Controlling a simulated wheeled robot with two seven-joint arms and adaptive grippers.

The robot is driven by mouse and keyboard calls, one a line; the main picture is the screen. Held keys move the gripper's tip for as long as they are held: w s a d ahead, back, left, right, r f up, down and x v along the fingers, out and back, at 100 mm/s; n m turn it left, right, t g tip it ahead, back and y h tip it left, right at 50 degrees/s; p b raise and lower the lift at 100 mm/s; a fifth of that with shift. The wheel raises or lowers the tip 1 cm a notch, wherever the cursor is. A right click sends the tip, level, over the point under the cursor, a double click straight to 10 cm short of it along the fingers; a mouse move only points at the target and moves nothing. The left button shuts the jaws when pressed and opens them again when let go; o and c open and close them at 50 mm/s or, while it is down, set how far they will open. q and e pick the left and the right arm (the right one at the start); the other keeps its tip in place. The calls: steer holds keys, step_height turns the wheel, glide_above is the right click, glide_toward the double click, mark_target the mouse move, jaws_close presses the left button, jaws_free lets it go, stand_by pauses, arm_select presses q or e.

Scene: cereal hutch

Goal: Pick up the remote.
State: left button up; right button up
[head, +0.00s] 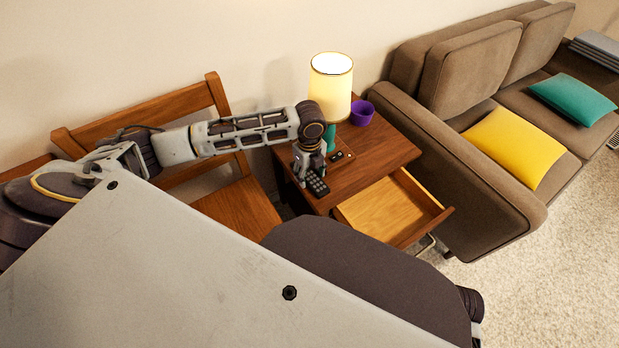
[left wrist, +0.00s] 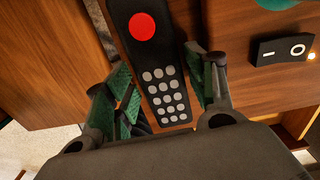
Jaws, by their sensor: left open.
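The remote (left wrist: 152,62) is black, with a red round button and several grey buttons. It lies on the wooden side table (head: 385,143), near its left front edge. In the head view the remote (head: 317,183) shows just below my left gripper (head: 303,177). In the left wrist view my left gripper (left wrist: 165,98) is open, with its green-padded fingers on either side of the remote's keypad end. I cannot tell whether the fingers touch it. My right gripper is not in view.
A lit lamp (head: 330,75) and a purple cup (head: 362,112) stand at the table's back. A black switch box (left wrist: 283,49) lies right of the remote. The table's drawer (head: 390,205) is open. A wooden chair (head: 235,205) stands left, a brown sofa (head: 455,170) right.

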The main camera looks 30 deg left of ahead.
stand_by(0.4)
arm_select(q)
steer(key=shift+c, duration=1)
steer(key=c, duration=0.6)
steer(key=shift+c, duration=0.2)
